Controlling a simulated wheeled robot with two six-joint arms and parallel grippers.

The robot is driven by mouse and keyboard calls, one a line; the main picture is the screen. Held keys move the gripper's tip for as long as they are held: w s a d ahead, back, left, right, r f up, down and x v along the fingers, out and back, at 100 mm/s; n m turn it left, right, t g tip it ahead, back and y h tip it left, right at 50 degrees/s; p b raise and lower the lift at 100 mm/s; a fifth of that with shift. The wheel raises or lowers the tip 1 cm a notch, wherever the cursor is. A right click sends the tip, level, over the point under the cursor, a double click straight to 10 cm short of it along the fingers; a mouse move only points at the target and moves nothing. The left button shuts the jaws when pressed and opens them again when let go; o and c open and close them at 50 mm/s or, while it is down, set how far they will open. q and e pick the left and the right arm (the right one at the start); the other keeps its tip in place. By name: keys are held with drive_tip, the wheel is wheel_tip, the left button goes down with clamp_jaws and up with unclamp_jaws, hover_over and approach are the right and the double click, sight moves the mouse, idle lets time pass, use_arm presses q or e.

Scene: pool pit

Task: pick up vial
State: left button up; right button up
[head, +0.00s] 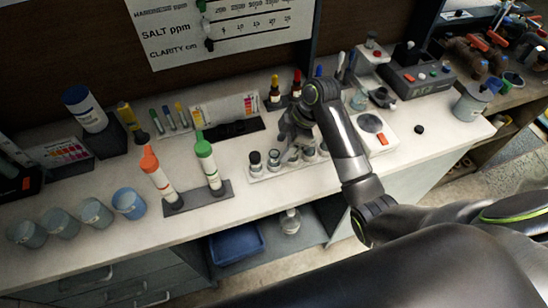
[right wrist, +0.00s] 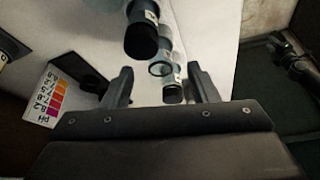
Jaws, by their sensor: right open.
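Several small vials with black caps stand in a row in a white rack (head: 262,176) on the counter; a front vial (head: 255,160) and its neighbour (head: 273,159) show clearest. My right gripper (head: 292,132) is over and just behind the row, and partly hides the vials to the right. In the right wrist view, my right gripper (right wrist: 160,82) is open. A black-capped vial (right wrist: 173,93) shows between its fingers, nearer the right one. Another capped vial (right wrist: 143,38) looms larger above. I cannot tell whether the fingers touch any vial. My left gripper is out of view.
Orange-capped (head: 157,174) and green-capped (head: 208,163) tubes stand left of the rack. Dropper bottles (head: 275,94) are behind it. A white scale (head: 374,131) sits to its right. A colour chart (right wrist: 56,100) shows in the right wrist view. Blue-grey cups (head: 128,203) stand at the left front.

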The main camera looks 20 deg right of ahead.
sight(277, 154)
drive_tip(key=p+x, duration=0.1)
drive_tip(key=x, duration=0.3)
drive_tip(key=shift+a+p, duration=0.25)
drive_tip(key=shift+p, duration=0.1)
drive_tip(key=shift+w+f, duration=0.1)
drive_tip(key=shift+f, duration=0.3)
drive_tip(key=c, duration=1)
drive_tip(key=shift+c, duration=0.2)
wheel_tip(277, 154, up, 10)
drive_tip(key=b, duration=0.1)
